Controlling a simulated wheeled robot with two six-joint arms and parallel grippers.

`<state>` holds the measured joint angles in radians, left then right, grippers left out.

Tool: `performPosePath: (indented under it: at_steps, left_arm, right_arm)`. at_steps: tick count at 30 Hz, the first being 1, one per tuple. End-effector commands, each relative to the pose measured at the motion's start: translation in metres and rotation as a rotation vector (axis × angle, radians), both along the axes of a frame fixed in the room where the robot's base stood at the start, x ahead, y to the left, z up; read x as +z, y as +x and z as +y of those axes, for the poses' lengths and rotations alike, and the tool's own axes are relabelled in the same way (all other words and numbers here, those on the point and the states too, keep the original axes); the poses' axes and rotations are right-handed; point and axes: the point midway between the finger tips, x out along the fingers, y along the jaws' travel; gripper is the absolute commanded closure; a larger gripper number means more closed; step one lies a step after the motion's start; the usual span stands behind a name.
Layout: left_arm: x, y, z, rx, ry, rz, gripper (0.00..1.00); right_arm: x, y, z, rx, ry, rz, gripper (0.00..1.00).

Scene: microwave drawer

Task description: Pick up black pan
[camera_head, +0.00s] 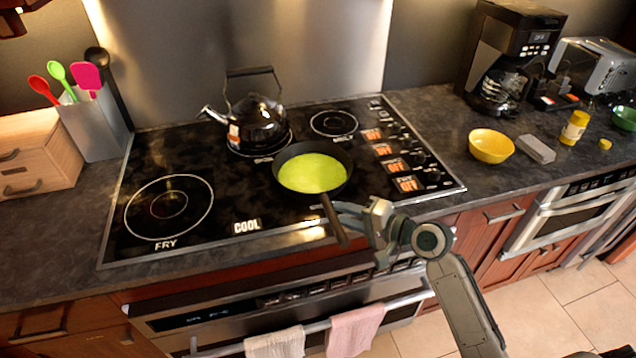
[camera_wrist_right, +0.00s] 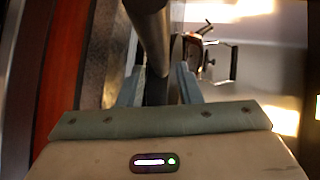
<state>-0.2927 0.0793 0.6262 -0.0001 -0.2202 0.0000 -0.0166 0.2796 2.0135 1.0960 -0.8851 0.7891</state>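The black pan (camera_head: 277,187) sits on the black cooktop, with yellow-green contents (camera_head: 313,173) inside. Its dark handle (camera_head: 333,218) points toward the front edge of the counter. My right gripper (camera_head: 347,212) is at the handle, coming from the right. In the right wrist view the handle (camera_wrist_right: 150,32) runs between the two fingers of the right gripper (camera_wrist_right: 158,85), with a gap showing beside it, so the fingers look open around it. Whether a finger touches the handle is hard to tell. My left gripper is not in view.
A black kettle (camera_head: 258,124) stands behind the pan. A utensil holder (camera_head: 96,127) is at the left. A yellow bowl (camera_head: 491,146), a coffee maker (camera_head: 507,55) and a toaster (camera_head: 592,68) stand at the right. Towels (camera_head: 354,330) hang on the oven bar below.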

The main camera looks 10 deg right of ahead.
Motion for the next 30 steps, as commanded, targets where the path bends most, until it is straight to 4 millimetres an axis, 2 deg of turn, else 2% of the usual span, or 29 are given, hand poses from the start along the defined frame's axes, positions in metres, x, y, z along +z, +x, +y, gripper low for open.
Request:
performPosePath:
  at_steps: [3,9,18,23,30]
  left_arm:
    - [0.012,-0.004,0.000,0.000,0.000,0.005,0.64]
    - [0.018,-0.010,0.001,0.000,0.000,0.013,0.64]
    - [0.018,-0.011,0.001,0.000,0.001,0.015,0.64]
    - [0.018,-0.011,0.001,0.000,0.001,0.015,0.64]
    - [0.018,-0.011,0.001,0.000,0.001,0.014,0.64]
  right_arm:
    - [0.000,0.010,0.013,0.000,0.007,0.001,0.69]
    - [-0.008,0.026,0.027,-0.001,0.004,0.000,0.69]
    - [-0.011,0.028,0.029,0.000,0.001,-0.001,0.69]
    - [-0.011,0.028,0.029,0.000,0.001,-0.001,0.98]
    - [-0.008,0.029,0.030,0.000,0.002,-0.007,1.00]
